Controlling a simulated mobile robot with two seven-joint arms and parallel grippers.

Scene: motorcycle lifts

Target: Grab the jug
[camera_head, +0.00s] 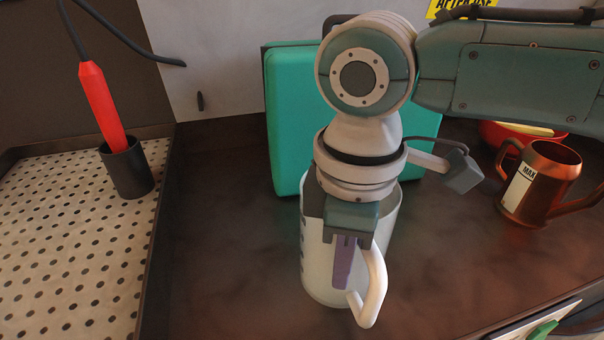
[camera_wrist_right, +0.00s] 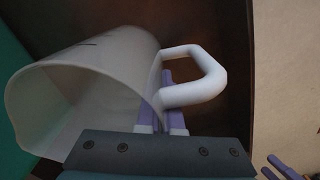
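The jug (camera_head: 318,262) is white, with a looped handle, and stands upright on the dark bench. My right gripper (camera_head: 345,262) points down at its handle side, and one purple finger shows within the handle loop (camera_head: 376,285). In the right wrist view the jug (camera_wrist_right: 95,85) has its rim at the left. My right gripper's fingers (camera_wrist_right: 160,118) are close together beside the jug wall, partly behind the handle (camera_wrist_right: 205,75). Whether they clamp it is hidden. My left gripper (camera_wrist_right: 277,167) shows its fingers apart at the lower right of that view.
A teal case (camera_head: 292,120) stands behind the jug. A copper mug (camera_head: 540,185) and a red bowl (camera_head: 500,133) are at the right. A perforated tray (camera_head: 70,230) and a black cup (camera_head: 127,172) holding a red tool are at the left. The bench left of the jug is clear.

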